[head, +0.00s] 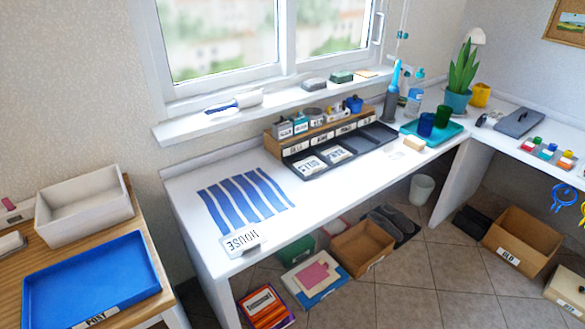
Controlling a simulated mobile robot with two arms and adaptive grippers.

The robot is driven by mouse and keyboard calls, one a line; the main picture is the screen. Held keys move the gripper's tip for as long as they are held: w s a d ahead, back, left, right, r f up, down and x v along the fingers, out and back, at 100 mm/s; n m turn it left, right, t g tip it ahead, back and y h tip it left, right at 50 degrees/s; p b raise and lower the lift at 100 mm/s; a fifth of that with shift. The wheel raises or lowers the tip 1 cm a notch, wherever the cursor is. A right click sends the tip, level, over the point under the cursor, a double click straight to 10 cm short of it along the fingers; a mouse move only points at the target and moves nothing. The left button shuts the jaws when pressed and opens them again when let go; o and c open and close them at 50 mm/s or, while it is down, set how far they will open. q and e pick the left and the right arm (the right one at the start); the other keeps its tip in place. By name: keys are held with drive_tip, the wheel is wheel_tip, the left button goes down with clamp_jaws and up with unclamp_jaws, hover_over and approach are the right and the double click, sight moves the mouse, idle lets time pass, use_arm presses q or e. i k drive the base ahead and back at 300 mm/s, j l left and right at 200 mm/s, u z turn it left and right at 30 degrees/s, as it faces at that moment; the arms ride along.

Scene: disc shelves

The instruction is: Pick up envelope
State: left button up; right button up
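I cannot clearly make out an envelope in the head view. Flat pale pieces with dark lettering (306,165) lie in the black sorting tray (368,147) on the white desk. A small tan flat piece (366,73) lies on the window sill, and a small beige block (414,144) is on the desk right of the black tray. These are too small to identify as an envelope. Neither of my grippers is in view.
Blue strips (243,200) and a "HOUSE" sign (242,243) lie on the desk's left part. A blue tray (92,283) and white bin (85,205) stand on the wooden table. Boxes, including a cardboard box (362,249), crowd the floor under the desk.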

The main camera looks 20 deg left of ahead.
sight(239, 243)
drive_tip(key=u, duration=1.1)
drive_tip(key=j, duration=0.1)
drive_tip(key=i+z, duration=0.05)
